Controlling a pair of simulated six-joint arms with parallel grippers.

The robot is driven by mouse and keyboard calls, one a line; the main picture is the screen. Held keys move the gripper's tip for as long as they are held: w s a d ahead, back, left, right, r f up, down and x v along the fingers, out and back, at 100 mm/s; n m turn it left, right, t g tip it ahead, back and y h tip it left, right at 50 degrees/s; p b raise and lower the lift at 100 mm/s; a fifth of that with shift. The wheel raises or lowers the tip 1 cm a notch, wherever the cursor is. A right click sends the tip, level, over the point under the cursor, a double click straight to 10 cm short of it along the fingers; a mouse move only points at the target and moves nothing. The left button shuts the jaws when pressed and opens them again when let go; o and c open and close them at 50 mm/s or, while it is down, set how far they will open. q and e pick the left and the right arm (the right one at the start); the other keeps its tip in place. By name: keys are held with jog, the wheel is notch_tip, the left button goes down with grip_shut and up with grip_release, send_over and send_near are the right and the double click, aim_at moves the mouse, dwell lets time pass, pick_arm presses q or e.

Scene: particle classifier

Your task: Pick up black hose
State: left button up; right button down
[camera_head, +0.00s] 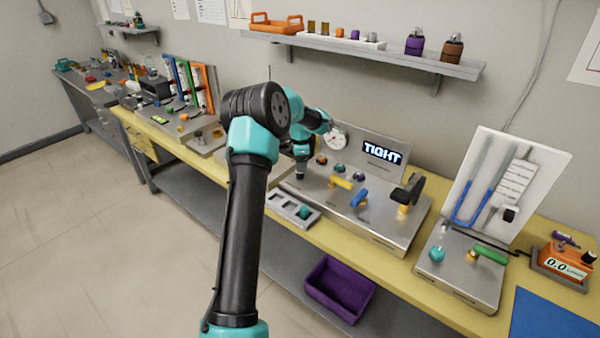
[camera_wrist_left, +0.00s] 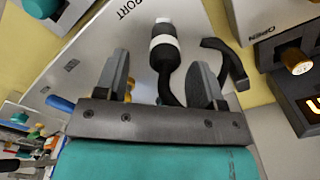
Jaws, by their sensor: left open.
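A black hose (camera_wrist_left: 167,88) shows in the left wrist view, running down from a black fitting with a white band (camera_wrist_left: 163,48) on a pale metal panel marked "PORT". Another curved black piece (camera_wrist_left: 236,66) shows to its right; I cannot tell whether it is the same hose. My left gripper (camera_wrist_left: 158,62) is open, with the hose and fitting between its two fingers in the picture. I see no clear contact. In the head view my left gripper (camera_head: 300,172) points down at the left end of the "TIGHT" station, and the hose cannot be made out there.
The metal station (camera_head: 375,228) carries several coloured knobs and levers and the "TIGHT" display (camera_head: 382,152). A grey tray (camera_head: 292,207) lies at its front left. A purple bin (camera_head: 340,289) sits below the bench edge. A shelf (camera_head: 360,52) hangs above.

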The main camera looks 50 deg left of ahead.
pick_arm(q)
jog(key=shift+w+a+f, duration=0.1)
jog(key=shift+f, duration=1.2)
jog(key=shift+w+a+f, duration=0.1)
jog(key=shift+f, duration=1.2)
jog(key=c, duration=0.9)
